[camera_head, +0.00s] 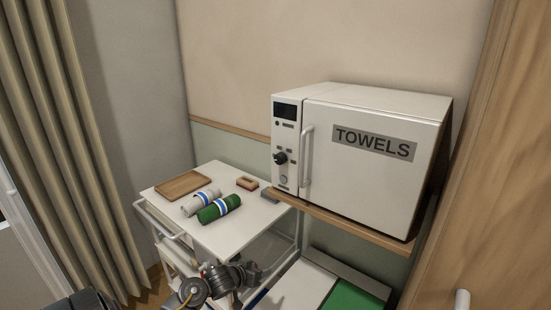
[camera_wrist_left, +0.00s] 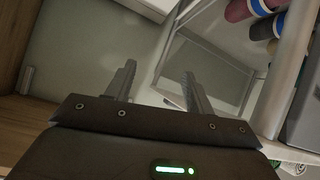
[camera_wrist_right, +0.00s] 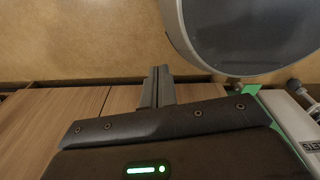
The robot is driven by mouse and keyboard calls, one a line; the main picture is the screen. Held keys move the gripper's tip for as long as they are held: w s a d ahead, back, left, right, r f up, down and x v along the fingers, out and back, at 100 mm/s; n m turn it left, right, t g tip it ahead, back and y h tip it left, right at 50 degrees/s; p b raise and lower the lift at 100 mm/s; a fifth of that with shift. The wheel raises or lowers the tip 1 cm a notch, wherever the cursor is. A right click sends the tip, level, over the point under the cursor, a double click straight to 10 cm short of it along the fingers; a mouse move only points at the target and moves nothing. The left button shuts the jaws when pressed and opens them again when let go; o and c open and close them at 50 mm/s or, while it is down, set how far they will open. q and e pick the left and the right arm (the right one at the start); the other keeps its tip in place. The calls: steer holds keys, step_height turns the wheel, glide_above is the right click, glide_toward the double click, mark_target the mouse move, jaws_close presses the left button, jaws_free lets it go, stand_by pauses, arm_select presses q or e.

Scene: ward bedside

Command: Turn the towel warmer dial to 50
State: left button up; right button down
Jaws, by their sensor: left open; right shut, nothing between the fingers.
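The white towel warmer (camera_head: 375,165), marked TOWELS, sits on a wooden shelf against the wall in the head view. Its black dial (camera_head: 281,158) is on the narrow left panel, below a dark display (camera_head: 286,110). The dial's setting is too small to read. My left gripper (camera_head: 256,271) is low in the head view, below the warmer and apart from the dial. In the left wrist view its two fingers (camera_wrist_left: 160,82) are spread with nothing between them. My right gripper (camera_wrist_right: 157,84) shows only in its wrist view, with its fingers together and empty.
A white trolley (camera_head: 245,229) at left holds a wooden tray (camera_head: 183,186), a grey roll (camera_head: 200,203), a green roll (camera_head: 219,208) and a small red-and-cream item (camera_head: 247,183). The warmer's vertical handle (camera_head: 307,156) stands close right of the dial. A wooden cabinet (camera_head: 480,160) bounds the right.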

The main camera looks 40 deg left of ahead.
arm_select(q)
step_height(320, 180, up, 22)
steer(key=w+t, duration=0.2)
steer(key=t, duration=0.1)
steer(key=m+t+p, duration=0.1)
steer(key=t+p, duration=0.1)
steer(key=t, duration=0.2)
glide_toward(278, 161)
steer(key=shift+y, duration=0.4)
steer(key=w, duration=0.8)
steer(key=shift+w+a+r+b, duration=0.15)
steer(key=shift+w+r+b, duration=0.1)
steer(key=shift+b, duration=0.15)
arm_select(e)
steer(key=shift+s+r, duration=0.55)
steer(key=shift+r, duration=0.3)
arm_select(q)
steer(key=shift+c, duration=0.2)
steer(key=c, duration=0.9)
